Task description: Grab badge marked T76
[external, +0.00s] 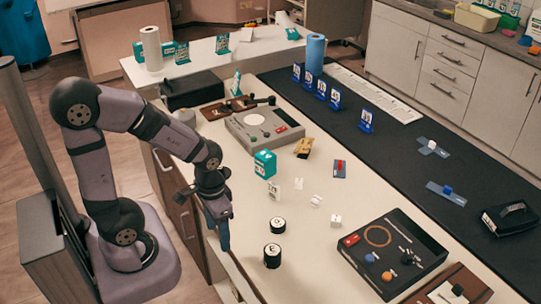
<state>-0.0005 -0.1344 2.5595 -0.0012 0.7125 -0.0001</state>
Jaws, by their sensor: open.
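My gripper (223,243) points down at the left edge of the white counter, with its blue-grey end low beside the counter's side. No object shows between the fingers. No mark T76 is readable at this size, so I cannot tell which item is the badge. Several blue upright holders with white faces (321,88) stand in a row on the dark mat at the back. Small white upright tags (275,194) stand on the counter right of my gripper. A teal box with a white marked face (265,164) stands behind them.
Two black round pieces with white lettered tops (272,256) stand just right of my gripper. A grey device (264,127) lies behind, and a black tray (392,281) lies front right. A blue roll (315,54) stands at the back.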

